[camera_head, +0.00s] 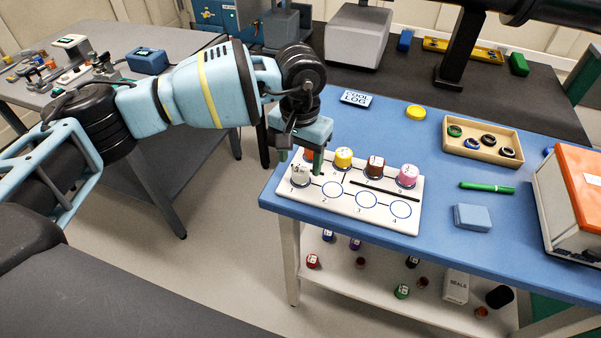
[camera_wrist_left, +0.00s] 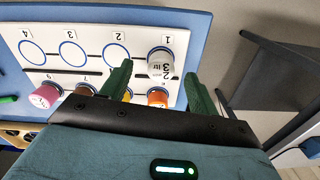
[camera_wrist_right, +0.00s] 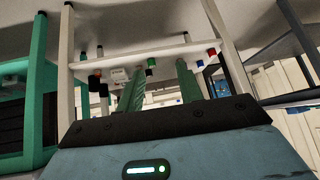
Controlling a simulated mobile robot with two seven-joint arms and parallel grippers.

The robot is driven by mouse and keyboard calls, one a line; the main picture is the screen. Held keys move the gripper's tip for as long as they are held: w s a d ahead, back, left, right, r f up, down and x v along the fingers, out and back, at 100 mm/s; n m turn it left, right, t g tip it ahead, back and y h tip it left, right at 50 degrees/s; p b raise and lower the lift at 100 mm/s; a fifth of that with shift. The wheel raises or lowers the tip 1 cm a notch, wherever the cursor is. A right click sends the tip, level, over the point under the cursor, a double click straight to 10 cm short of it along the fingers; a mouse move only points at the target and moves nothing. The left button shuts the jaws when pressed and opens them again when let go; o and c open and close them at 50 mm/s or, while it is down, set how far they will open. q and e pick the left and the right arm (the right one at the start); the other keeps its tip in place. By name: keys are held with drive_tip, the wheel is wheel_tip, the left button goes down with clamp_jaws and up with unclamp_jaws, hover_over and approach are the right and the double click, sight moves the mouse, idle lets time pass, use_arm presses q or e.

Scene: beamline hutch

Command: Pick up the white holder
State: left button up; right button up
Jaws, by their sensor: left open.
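The white holder (camera_head: 300,176) stands upright on circle 1 of the white numbered board (camera_head: 346,219), at the board's left end. In the left wrist view, the holder (camera_wrist_left: 160,62) appears between my left fingertips. My left gripper (camera_head: 301,160) is open over that end of the board, close above or around the holder; I cannot tell whether it touches. Behind the white holder, an orange holder (camera_wrist_left: 157,97) is partly hidden by my gripper. Yellow (camera_head: 343,158), brown (camera_head: 375,166) and pink (camera_head: 407,175) holders stand in the same back row. My right gripper (camera_wrist_right: 160,68) is open and empty, away from the tabletop.
The board lies near the left front corner of the blue tabletop (camera_head: 440,240). Circles 2, 3 and 4 are empty. A tan tray (camera_head: 483,164) of rings, a green pen (camera_head: 487,188), a blue block (camera_head: 472,217) and an orange-topped box (camera_head: 577,200) lie to the right.

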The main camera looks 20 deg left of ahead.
sight(300, 169)
use_arm(q)
drive_tip(key=f, duration=0.4)
drive_tip(key=shift+w+a+f+p, duration=0.1)
drive_tip(key=shift+w+p, duration=0.2)
drive_tip(key=shift+w, duration=0.1)
drive_tip(key=shift+f, duration=0.5)
drive_tip(key=c, duration=1.1)
